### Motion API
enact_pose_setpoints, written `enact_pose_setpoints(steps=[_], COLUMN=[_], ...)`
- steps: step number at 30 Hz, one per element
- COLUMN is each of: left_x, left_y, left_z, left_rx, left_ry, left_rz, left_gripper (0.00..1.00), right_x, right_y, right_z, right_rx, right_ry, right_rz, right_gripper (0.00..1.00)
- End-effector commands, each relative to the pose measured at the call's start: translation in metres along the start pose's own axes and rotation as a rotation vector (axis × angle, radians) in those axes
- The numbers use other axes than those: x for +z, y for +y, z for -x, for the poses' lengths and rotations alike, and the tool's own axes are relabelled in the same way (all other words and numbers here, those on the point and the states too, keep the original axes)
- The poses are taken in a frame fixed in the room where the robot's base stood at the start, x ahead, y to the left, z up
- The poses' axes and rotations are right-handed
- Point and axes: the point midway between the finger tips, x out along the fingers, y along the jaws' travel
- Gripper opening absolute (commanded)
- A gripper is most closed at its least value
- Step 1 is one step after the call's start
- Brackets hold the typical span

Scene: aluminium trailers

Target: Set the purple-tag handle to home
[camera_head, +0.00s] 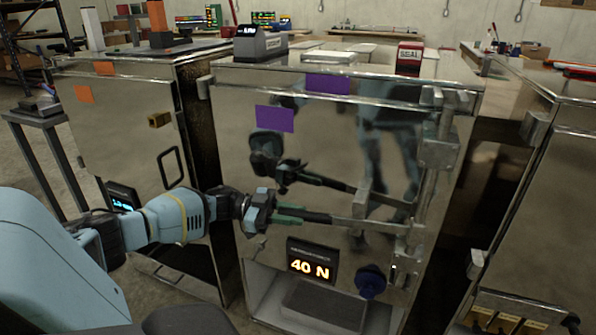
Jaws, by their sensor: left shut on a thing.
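The purple-tag cabinet is the shiny metal unit in the middle, with purple tags on its door (274,118) and upper edge (328,83). Its handle (372,226) is a flat metal bar. It runs almost level to the left from the upright lock rod (436,165) at the door's right side. My left gripper (322,217) comes in from the left and is shut on the handle's free left end. The fingers hide that end. The door mirrors my arm and the handle. My right gripper is not in view.
A display (312,263) reading "40 N" and a blue knob (370,281) sit low on the front. An orange-tag cabinet (125,140) stands left, another metal cabinet (545,190) right. A red "SEAL" box (409,58) and a grey device (261,43) stand on top.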

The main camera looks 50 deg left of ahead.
Motion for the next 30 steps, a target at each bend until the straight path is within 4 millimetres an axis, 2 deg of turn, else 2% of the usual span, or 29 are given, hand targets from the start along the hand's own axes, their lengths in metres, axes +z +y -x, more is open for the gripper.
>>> enact_pose_setpoints(steps=[21, 22, 27, 30], left_x=[0.0004, 0.0004, 0.0005, 0.0005], left_y=[-0.0021, -0.0021, -0.0021, -0.0021], left_z=[0.0046, 0.0046, 0.0048, 0.0050], left_rx=[0.016, 0.016, 0.016, 0.016], left_ry=[0.006, 0.006, 0.005, 0.005], left_rz=[0.002, 0.002, 0.001, 0.001], left_gripper=[0.00, 0.25, 0.45, 0.45], right_x=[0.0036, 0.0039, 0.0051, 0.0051], right_y=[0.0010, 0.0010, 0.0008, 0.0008], right_z=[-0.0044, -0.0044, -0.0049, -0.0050], right_rx=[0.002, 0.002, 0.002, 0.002], right_ry=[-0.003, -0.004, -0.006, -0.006], right_rz=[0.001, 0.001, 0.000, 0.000], right_gripper=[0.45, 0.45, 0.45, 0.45])
